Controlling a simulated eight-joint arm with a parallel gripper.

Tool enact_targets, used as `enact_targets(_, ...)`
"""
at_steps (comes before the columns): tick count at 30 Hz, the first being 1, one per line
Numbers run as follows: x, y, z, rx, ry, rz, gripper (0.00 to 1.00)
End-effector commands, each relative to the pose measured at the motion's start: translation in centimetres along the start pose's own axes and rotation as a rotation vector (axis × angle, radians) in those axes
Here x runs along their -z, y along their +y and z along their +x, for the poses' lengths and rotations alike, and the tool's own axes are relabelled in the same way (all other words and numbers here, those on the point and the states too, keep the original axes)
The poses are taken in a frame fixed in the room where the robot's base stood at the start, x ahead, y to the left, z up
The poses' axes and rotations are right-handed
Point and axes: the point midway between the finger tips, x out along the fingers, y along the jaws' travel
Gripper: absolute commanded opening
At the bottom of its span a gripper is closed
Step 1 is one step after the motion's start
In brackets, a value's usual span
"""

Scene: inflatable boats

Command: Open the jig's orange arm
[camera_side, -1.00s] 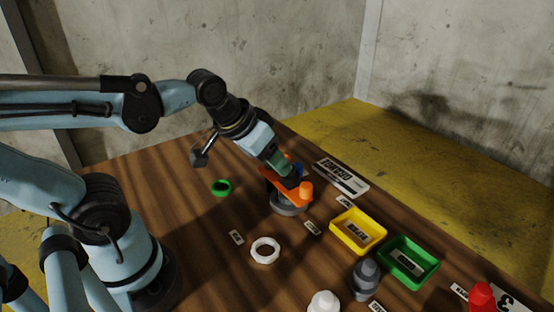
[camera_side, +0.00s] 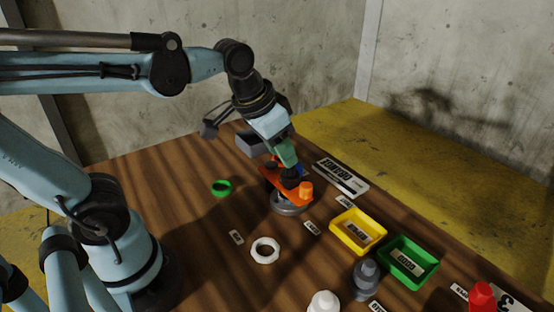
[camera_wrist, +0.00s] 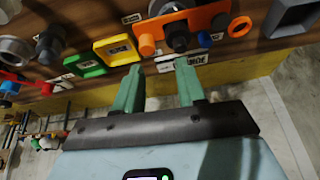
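The jig has a round grey base (camera_side: 289,208) and an orange arm (camera_side: 273,183) lying across its top, with an orange knob (camera_side: 306,188) at the right end. A dark part (camera_side: 294,176) stands up at the arm. In the wrist view the orange arm (camera_wrist: 203,18), knob (camera_wrist: 147,44) and dark part (camera_wrist: 178,38) lie beyond the fingertips. My gripper (camera_side: 288,162) is just above and behind the jig. In the wrist view its two green fingers (camera_wrist: 160,76) are apart with nothing between them. Contact with the arm cannot be told.
A yellow tray (camera_side: 335,222) and a green tray (camera_side: 432,268) stand to the jig's right, with a grey part (camera_side: 365,280) in front. A grey bin (camera_side: 247,145) stands behind. A label plate (camera_side: 342,178) lies behind right.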

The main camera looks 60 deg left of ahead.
Motion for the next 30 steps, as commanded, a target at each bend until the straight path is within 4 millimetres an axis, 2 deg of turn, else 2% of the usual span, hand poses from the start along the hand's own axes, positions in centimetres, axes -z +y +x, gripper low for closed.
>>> enact_targets(1, 1.1, 0.3, -0.4, -0.006, -0.048, 0.018, 0.40)
enact_targets(6, 3.8, 1.1, -1.2, -0.025, -0.216, 0.078, 0.40)
enact_targets(14, 6.1, 2.0, -1.6, -0.046, -0.389, 0.140, 0.40)
enact_targets(22, 6.1, 2.2, -0.9, -0.050, -0.422, 0.152, 0.40)
enact_targets(30, 4.5, 2.2, 2.6, -0.051, -0.419, 0.151, 0.40)
